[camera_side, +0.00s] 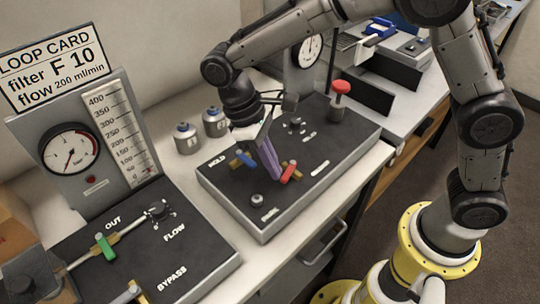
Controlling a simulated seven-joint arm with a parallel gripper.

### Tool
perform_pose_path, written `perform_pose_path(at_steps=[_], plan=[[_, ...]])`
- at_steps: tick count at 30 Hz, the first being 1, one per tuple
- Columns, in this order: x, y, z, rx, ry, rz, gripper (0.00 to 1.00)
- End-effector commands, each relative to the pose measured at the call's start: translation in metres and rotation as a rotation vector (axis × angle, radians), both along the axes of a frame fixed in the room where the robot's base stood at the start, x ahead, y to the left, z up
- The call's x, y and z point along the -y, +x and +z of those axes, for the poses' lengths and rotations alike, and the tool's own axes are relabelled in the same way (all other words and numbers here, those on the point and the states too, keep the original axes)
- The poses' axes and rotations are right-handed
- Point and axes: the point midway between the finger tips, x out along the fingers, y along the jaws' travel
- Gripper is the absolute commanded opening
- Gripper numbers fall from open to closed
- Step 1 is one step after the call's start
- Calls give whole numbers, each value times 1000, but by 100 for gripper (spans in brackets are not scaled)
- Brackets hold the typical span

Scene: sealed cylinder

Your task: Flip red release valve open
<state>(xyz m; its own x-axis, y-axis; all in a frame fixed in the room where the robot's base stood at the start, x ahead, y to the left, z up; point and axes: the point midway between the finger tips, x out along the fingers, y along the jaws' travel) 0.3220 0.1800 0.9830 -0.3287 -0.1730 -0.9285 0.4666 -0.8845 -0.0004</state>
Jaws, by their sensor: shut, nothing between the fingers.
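The red valve lever (288,173) sits on the front part of the dark-topped panel (328,163), next to a small brass fitting. It lies at a slant, low over the panel. My gripper (276,176) points down at the panel, its long purple-grey fingers shut with nothing between them. The fingertips are just left of the red lever; I cannot tell whether they touch it. The fingers hide part of the panel between the red lever and a blue lever (246,158).
A red mushroom knob (341,88) stands on a post at the panel's back right. A round gauge (307,48) stands behind. Two small canisters (187,139) stand left of the panel. A second panel (190,250) with a green lever (105,246) is at the lower left.

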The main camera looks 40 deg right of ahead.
Motion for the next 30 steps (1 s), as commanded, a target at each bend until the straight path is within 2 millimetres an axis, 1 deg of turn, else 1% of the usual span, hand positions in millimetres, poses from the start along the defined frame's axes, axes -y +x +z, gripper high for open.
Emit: perform_pose_path(at_steps=[13,24,30], plan=[[-1,-21,0,-1,-1,429,0],[5,-36,0,-1,-1,774,0],[9,-42,0,-1,-1,931,0]])
